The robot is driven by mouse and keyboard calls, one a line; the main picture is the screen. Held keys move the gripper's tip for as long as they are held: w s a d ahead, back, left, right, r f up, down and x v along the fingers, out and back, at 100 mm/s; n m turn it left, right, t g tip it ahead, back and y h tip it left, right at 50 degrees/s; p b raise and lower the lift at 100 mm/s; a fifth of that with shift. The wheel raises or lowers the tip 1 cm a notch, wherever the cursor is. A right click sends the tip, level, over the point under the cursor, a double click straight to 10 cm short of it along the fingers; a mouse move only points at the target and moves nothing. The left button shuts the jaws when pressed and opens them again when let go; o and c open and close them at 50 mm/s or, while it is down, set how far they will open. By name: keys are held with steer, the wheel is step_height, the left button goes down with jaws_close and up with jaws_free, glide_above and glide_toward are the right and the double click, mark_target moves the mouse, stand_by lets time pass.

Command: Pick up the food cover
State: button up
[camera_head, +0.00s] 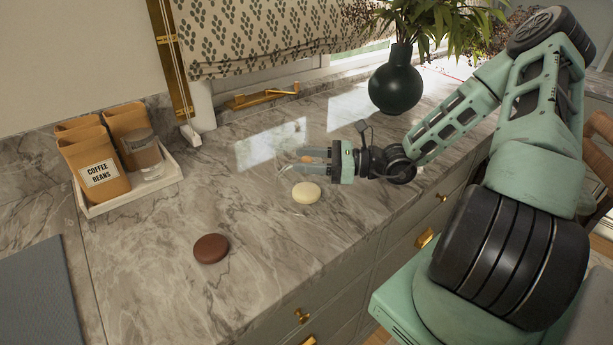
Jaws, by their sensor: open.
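I cannot make out a food cover for certain. A cream round flat piece (306,193) lies on the marble counter, just below my gripper in the picture. A brown round flat piece (211,248) lies nearer the front, to the left. My gripper (306,159) is open and points left, low over the counter. A small orange-brown bit shows between its fingers; I cannot tell whether it is a separate thing. Faint pale lines by the fingertips are too small to name.
A white tray (132,192) with coffee bean bags (97,170) and a lidded jar (144,151) stands at the left. A dark vase (396,80) with leaves stands behind my arm. A grey mat (40,300) lies front left. The middle left counter (150,270) is clear.

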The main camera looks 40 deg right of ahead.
steer(key=shift+w+a, duration=0.1)
jaws_close()
steer(key=shift+r, duration=0.15)
